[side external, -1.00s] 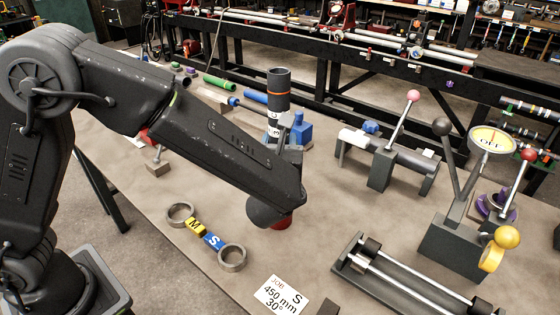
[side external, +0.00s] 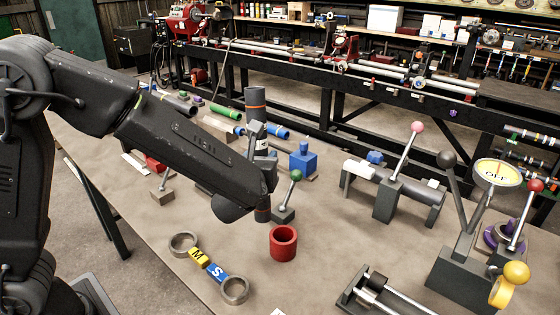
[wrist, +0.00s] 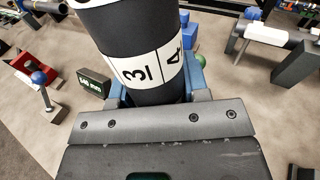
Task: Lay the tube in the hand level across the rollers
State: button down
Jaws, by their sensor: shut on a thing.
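My gripper (side external: 258,136) is shut on a dark tube (side external: 255,100) with an orange band near its top and a white numbered band. The tube stands about upright; its lower end shows below my forearm, left of and apart from a red cup (side external: 284,243). In the wrist view the tube (wrist: 128,38) fills the top middle, between the jaws of my gripper (wrist: 156,92), with the digits 3 and 4 on its white band. The rollers (side external: 392,297) lie in a dark frame at the bottom right, partly cut off by the picture edge. The tube is well left of them.
Two metal rings joined by yellow M and blue S blocks (side external: 213,270) lie in front. A green-knobbed lever (side external: 290,193) stands close behind the cup. A pink-knobbed fixture (side external: 394,185) and the OFF dial stand (side external: 466,262) flank the rollers' far side. Bare bench lies between cup and rollers.

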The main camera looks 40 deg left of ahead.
jog(key=s+a+f+n+g, duration=0.2)
jog(key=s+a+n+g, duration=0.1)
jog(key=a+n+g, duration=0.15)
jog(key=s+d+f+n+g+h, duration=0.1)
jog(key=s+d+n+g, duration=0.35)
jog(key=s+d, duration=0.35)
jog(key=s+d+f+n+h, duration=0.1)
jog(key=d, duration=0.7)
jog(key=s+d+f+n+h, duration=0.1)
jog(key=d+f+h, duration=0.1)
jog(key=d, duration=0.7)
jog(key=s+d+f+h, duration=0.1)
jog(key=d, duration=0.7)
jog(key=shift+s+d+f+n+h, duration=0.35)
jog(key=shift+f+n+h, duration=0.05)
jog(key=w+d+h, duration=0.2)
jog(key=w+d, duration=0.2)
jog(key=d, duration=0.8)
jog(key=shift+w+d, duration=0.15)
jog(key=shift+d, duration=0.25)
jog(key=shift+f, duration=0.1)
